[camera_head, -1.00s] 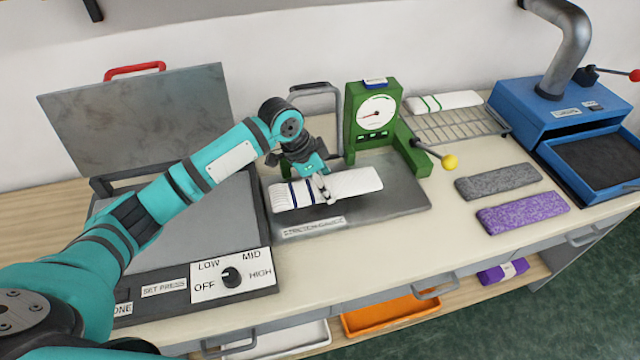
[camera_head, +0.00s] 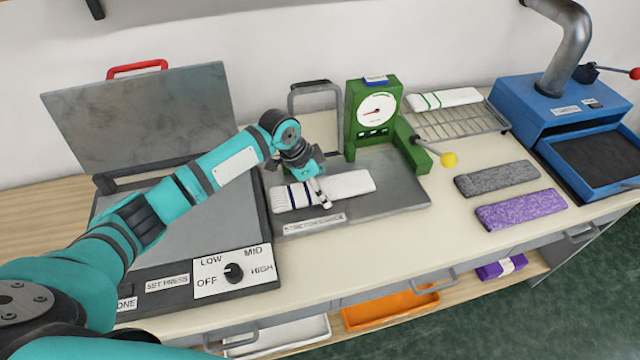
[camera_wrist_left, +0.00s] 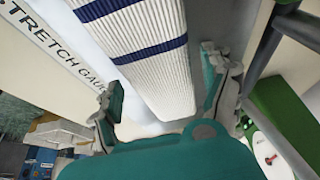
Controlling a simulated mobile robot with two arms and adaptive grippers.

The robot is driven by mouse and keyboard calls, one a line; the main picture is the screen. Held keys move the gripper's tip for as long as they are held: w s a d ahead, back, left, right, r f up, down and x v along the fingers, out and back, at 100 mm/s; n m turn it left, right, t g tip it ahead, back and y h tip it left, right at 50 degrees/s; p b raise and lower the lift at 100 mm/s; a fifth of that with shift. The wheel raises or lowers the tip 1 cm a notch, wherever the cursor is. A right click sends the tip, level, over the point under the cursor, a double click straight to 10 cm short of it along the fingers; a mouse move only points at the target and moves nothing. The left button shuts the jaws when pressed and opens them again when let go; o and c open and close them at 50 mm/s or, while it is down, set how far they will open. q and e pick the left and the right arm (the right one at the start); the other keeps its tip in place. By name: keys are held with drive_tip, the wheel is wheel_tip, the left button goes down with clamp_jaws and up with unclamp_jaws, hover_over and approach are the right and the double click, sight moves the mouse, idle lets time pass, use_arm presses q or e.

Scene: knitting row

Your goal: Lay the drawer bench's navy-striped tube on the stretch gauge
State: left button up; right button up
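The white ribbed tube with navy stripes (camera_head: 352,184) lies lengthwise over the grey plate of the stretch gauge (camera_head: 405,194), in front of the gauge's green dial post (camera_head: 372,118). My left gripper (camera_head: 317,192) is low over the middle of the tube. In the left wrist view the tube (camera_wrist_left: 150,62) runs between the two fingers, which stand apart, one along each side, with a gap visible at the right finger. The tube's underside is hidden, but it looks to rest on the plate. My right gripper is not in view.
A press with its lid up (camera_head: 145,118) stands left of the gauge. A lever with a yellow knob (camera_head: 449,160) juts out at the gauge's right. A wire rack (camera_head: 460,122) holds a green-striped tube (camera_head: 443,99). Grey (camera_head: 497,178) and purple (camera_head: 520,209) tubes lie at the right.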

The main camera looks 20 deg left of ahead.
use_arm(q)
drive_tip(key=shift+o, duration=0.2)
drive_tip(key=b+v, duration=0.1)
drive_tip(key=v, duration=1.1)
